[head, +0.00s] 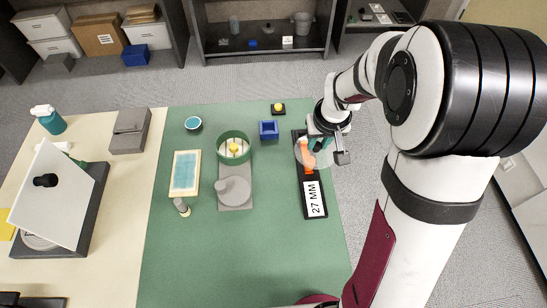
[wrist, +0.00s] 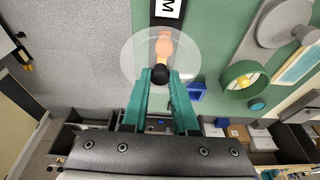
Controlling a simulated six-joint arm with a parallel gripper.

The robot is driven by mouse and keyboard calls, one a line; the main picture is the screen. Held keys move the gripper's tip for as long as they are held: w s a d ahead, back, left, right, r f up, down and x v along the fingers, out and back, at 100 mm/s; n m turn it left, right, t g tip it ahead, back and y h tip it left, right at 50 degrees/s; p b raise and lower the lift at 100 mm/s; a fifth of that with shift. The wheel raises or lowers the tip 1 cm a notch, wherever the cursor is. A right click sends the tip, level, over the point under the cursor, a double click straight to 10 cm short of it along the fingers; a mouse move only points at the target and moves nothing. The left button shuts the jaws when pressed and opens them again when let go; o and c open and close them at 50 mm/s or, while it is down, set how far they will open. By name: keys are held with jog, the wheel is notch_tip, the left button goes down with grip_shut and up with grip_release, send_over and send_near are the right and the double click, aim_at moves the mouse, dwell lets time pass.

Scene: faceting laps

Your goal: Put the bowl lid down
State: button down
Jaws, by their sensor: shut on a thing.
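The bowl lid (head: 325,160) is a clear round disc with a dark knob. In the wrist view the lid (wrist: 138,52) fills the upper middle, its knob between the teal fingertips. My gripper (head: 320,138) is shut on the knob; it also shows in the wrist view (wrist: 161,77). The lid is over the far end of a black board (head: 315,180) marked 27 MM; an orange piece (head: 308,163) shows through it. I cannot tell whether the lid touches anything below. The green bowl (head: 221,138) stands open to the left, with a yellow piece inside.
A blue box (head: 269,130) and a yellow-topped black block (head: 278,109) stand between bowl and lid, farther back. A grey base with a round disc (head: 236,192) adjoins the bowl. A framed blue pad (head: 185,174) lies left. The green mat's front is clear.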

jog(key=w+a+f, duration=0.1)
jog(key=a+f, duration=0.1)
jog(key=a, duration=0.1)
jog(key=w+a+f, duration=0.1)
jog(key=a+f, duration=0.1)
jog(key=a, duration=0.1)
jog(key=w+a+f, duration=0.2)
jog(key=a, duration=0.1)
jog(key=shift+a+f, duration=0.2)
jog(key=shift+a, duration=0.1)
jog(key=x, duration=0.4)
jog(key=shift+s+a+f, duration=0.1)
jog(key=shift+s+f, duration=0.05)
jog(key=shift+s, duration=0.25)
jog(key=shift+f, duration=0.15)
jog(key=c, duration=0.7)
grip_release()
